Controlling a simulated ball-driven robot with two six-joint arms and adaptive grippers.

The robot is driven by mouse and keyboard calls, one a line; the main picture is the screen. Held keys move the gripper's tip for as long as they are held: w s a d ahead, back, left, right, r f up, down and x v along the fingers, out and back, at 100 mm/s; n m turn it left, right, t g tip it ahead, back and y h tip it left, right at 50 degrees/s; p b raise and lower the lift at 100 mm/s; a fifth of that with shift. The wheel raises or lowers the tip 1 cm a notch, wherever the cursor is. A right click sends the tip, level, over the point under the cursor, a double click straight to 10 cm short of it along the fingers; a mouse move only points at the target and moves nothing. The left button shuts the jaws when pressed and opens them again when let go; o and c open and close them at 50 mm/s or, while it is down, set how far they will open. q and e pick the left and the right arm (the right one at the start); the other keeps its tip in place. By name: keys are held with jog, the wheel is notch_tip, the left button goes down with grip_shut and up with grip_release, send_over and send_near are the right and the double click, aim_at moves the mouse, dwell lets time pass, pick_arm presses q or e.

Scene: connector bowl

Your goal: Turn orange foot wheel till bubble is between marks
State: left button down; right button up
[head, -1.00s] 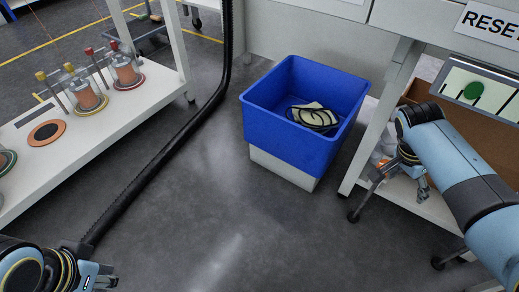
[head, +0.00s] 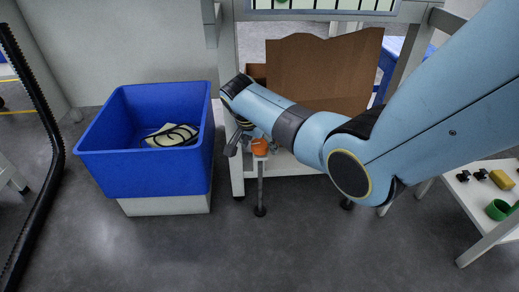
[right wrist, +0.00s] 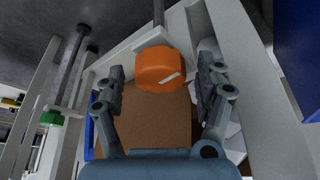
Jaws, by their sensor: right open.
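The orange foot wheel (head: 259,147) sits on an upright foot post below the bench edge. In the right wrist view the wheel (right wrist: 159,70) has a white stripe and appears between the two fingers, with gaps at both sides. My right gripper (right wrist: 161,76) is open; in the head view its fingers (head: 243,138) are beside the wheel, partly hidden by my arm. The level panel (head: 340,5) with dark marks is cut by the top edge. Only the lower part of the green bubble (head: 281,2) shows, near the panel's left end. My left gripper is out of view.
A blue bin (head: 140,170) holding a pale item and dark cable stands left of the wheel. Brown cardboard (head: 325,75) is behind my right arm. Floor in front is clear. A white table (head: 480,195) is at right.

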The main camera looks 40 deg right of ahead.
jog(key=shift+d+f, duration=0.15)
jog(key=shift+f, duration=0.05)
